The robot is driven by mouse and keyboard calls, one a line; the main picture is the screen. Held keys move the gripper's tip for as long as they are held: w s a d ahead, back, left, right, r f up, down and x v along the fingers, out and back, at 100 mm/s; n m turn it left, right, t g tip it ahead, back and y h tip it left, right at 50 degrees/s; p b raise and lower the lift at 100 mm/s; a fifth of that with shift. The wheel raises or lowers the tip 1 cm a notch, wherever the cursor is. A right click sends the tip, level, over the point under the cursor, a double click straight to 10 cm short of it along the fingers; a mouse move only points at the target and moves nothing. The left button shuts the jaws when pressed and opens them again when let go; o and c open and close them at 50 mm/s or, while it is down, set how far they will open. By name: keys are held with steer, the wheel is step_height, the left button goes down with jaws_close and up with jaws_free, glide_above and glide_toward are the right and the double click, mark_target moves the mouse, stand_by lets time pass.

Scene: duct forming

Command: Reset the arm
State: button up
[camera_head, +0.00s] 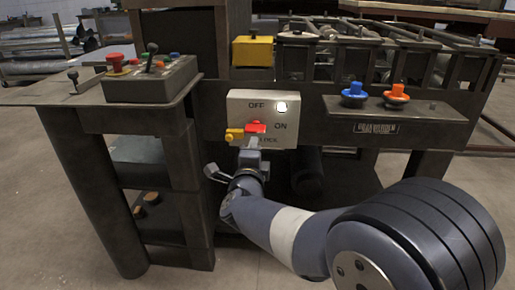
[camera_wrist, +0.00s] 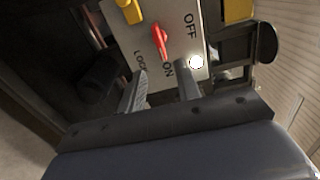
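The grey switch box (camera_head: 238,104) is on the front of the machine, with labels OFF, ON and LOCK. Its red handle (camera_head: 256,127) lies toward the ON label, and a white lamp (camera_head: 282,107) glows beside it. A yellow part (camera_head: 235,135) sits at its left edge. My gripper (camera_head: 253,143) is just below the red handle in the head view. In the wrist view, my gripper (camera_wrist: 161,76) has its two fingers apart with nothing between them. The red handle (camera_wrist: 160,42) shows beyond the fingertips; I cannot tell whether they touch the box.
A control box (camera_head: 150,85) with a red button and black lever stands on the left shelf. A blue knob (camera_head: 354,91) and an orange knob (camera_head: 397,93) stand on the right ledge. A yellow block (camera_head: 253,51) is above the switch box. Machine legs flank my arm.

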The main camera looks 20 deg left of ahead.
mark_target(257, 132)
steer(key=shift+w, duration=0.1)
steer(key=b+x, duration=0.1)
steer(key=x, duration=0.9)
steer(key=shift+w+a+b, duration=0.2)
steer(key=shift+w+b, duration=0.1)
steer(key=shift+b, duration=0.05)
steer(key=shift+s, duration=0.15)
